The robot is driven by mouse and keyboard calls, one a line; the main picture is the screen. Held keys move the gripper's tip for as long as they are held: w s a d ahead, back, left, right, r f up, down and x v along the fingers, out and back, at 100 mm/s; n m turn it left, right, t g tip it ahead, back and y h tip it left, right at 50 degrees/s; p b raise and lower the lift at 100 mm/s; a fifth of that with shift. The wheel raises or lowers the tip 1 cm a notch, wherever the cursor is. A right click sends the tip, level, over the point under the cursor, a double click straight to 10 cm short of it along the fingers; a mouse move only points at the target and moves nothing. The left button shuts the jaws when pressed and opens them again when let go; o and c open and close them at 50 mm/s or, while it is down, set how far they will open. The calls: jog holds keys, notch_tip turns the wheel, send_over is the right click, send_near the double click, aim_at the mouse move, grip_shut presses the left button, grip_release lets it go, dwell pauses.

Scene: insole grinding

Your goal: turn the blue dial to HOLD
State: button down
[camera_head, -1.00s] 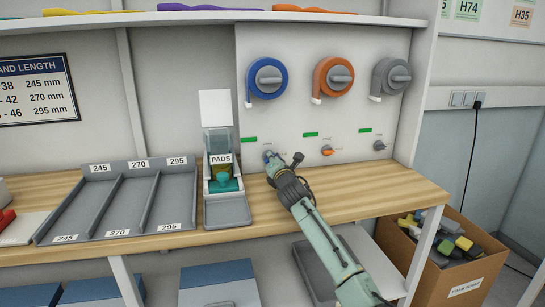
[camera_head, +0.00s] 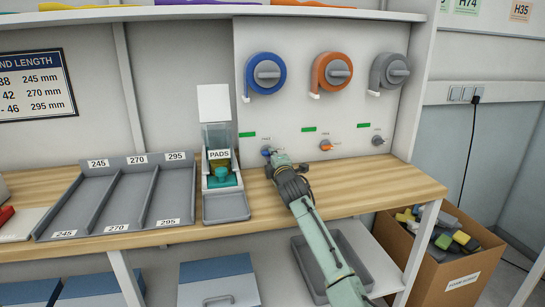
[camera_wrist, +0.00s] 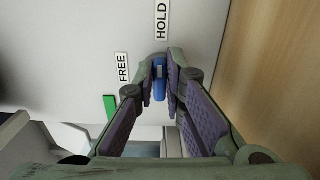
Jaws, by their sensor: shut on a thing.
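The small blue dial (camera_head: 266,152) is on the upright panel at the back of the bench, below the blue round unit. In the wrist view the dial (camera_wrist: 159,84) sits between my two fingers, and my gripper (camera_wrist: 161,78) is shut on it. The dial's long side runs up the picture, roughly in line with the HOLD label (camera_wrist: 162,20). The FREE label (camera_wrist: 122,68) lies to the left. In the head view my gripper (camera_head: 272,156) hides part of the dial.
An orange dial (camera_head: 326,145) and a grey dial (camera_head: 377,140) are to the right on the panel. A PADS dispenser (camera_head: 219,172) stands left of my arm, beside a divided grey tray (camera_head: 83,202). The wooden bench top (camera_head: 365,184) is clear on the right.

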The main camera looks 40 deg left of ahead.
jog(key=shift+m, duration=0.3)
jog(key=c, duration=1.7)
grip_release()
jog(key=shift+o, duration=0.2)
jog(key=v, duration=1.2)
jog(key=shift+s, duration=0.1)
